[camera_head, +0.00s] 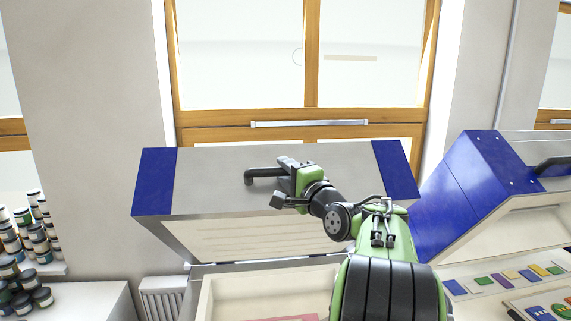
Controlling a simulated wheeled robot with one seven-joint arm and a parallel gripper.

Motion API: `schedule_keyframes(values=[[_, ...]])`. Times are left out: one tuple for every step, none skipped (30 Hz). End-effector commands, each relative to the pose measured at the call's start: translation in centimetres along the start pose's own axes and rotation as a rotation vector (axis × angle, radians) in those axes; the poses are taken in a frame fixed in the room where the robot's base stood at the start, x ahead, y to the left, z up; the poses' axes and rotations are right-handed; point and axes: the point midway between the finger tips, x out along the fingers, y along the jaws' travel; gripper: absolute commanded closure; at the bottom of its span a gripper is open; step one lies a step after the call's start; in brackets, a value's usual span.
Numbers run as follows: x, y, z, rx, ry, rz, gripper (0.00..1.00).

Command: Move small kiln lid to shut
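The small kiln lid (230,175) stands raised and tilted back in the middle of the head view. It has a grey metal face, blue ends and a pale lining on its underside. Its black handle (258,173) sticks out on the near face. My gripper (280,184) is at the handle, and the handle's right part is hidden behind it. Whether the fingers are closed around the handle cannot be made out. Below the lid is the open kiln body (207,296), with a pale interior partly hidden by my green and black arm.
A second kiln with a blue and grey lid (470,185) stands open at the right, with several coloured glass pieces (500,280) below it. Stacked jars (38,240) stand at the left. A wood-framed window (305,60) is behind.

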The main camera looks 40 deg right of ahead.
Motion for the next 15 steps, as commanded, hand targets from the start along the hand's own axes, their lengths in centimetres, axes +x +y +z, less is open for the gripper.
schedule_keyframes(values=[[0.36, -0.1, 0.03, 0.0, -0.001, 0.0, 0.67], [0.47, -0.07, 0.04, 0.0, 0.0, 0.0, 0.67], [0.54, -0.03, 0.03, -0.001, 0.0, 0.0, 0.67], [0.56, 0.0, 0.03, -0.001, 0.0, 0.0, 0.67], [0.55, 0.02, 0.03, -0.001, 0.0, -0.001, 0.67], [0.53, 0.05, 0.02, -0.001, 0.0, 0.0, 0.67], [0.52, 0.06, 0.02, -0.001, 0.0, 0.0, 0.67], [0.52, 0.08, 0.02, -0.001, 0.0, 0.0, 0.67], [0.51, 0.09, 0.02, -0.001, 0.0, 0.0, 0.68], [0.5, 0.09, 0.02, -0.001, 0.0, 0.0, 0.73], [0.5, 0.09, 0.02, -0.001, 0.0, 0.0, 0.77], [0.49, 0.09, 0.01, -0.001, 0.0, 0.0, 0.83], [0.49, 0.09, 0.01, -0.001, 0.0, 0.0, 0.88], [0.49, 0.09, 0.01, -0.001, 0.001, 0.0, 0.93], [0.48, 0.09, 0.01, -0.001, 0.001, 0.0, 0.99]])
